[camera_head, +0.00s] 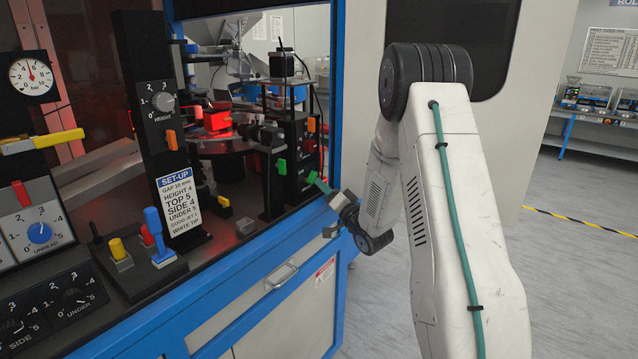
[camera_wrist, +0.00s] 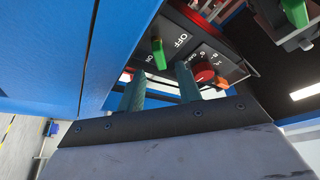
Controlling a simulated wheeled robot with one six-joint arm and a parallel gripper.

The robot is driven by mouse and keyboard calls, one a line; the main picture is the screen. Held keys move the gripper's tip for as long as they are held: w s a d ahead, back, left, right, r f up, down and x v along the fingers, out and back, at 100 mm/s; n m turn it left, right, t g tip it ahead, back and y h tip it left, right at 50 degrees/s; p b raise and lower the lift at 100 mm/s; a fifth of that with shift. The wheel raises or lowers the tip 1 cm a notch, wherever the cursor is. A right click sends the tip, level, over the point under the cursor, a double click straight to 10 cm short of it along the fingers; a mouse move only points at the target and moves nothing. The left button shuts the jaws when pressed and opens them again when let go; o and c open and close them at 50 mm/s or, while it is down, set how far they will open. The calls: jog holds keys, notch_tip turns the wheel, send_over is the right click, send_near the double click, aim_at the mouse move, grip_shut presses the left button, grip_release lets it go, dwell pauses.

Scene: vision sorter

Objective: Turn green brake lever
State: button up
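A green lever (camera_wrist: 158,53) sits on a dark panel with ON and OFF lettering, above my fingers in the wrist view. A second green lever (camera_wrist: 295,12) is on a separate mount at the upper right. I cannot read a brake label on either. In the head view a green handle (camera_head: 281,167) shows on the dark unit inside the machine opening. My gripper (camera_wrist: 160,92) has two teal fingers spread apart with nothing held between them. In the head view my gripper (camera_head: 321,185) is at the front right of the opening, right of that handle and apart from it.
A red knob (camera_wrist: 205,73) and an orange tab (camera_wrist: 222,83) are close by the right finger in the wrist view. The blue frame post (camera_head: 335,90) stands beside my arm. A control desk with a blue lever (camera_head: 155,225) is at left. Open floor lies right.

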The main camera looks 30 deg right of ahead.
aim_at(315, 178)
jog(key=shift+x, duration=1.8)
jog(key=shift+c, duration=0.3)
grip_shut()
jog(key=shift+m, duration=0.5)
jog(key=m+g+h, duration=0.1)
jog(key=m, duration=0.4)
jog(key=shift+f+g+h, duration=0.1)
jog(key=shift+g+h, duration=0.3)
jog(key=shift+d+f+m+g+h, duration=0.15)
jog(key=shift+m+g, duration=0.2)
jog(key=shift+m, duration=0.6)
jog(key=shift+a+m+g+h, duration=0.15)
jog(key=shift+m+g, duration=0.2)
jog(key=shift+m, duration=0.6)
jog(key=shift+d, duration=0.1)
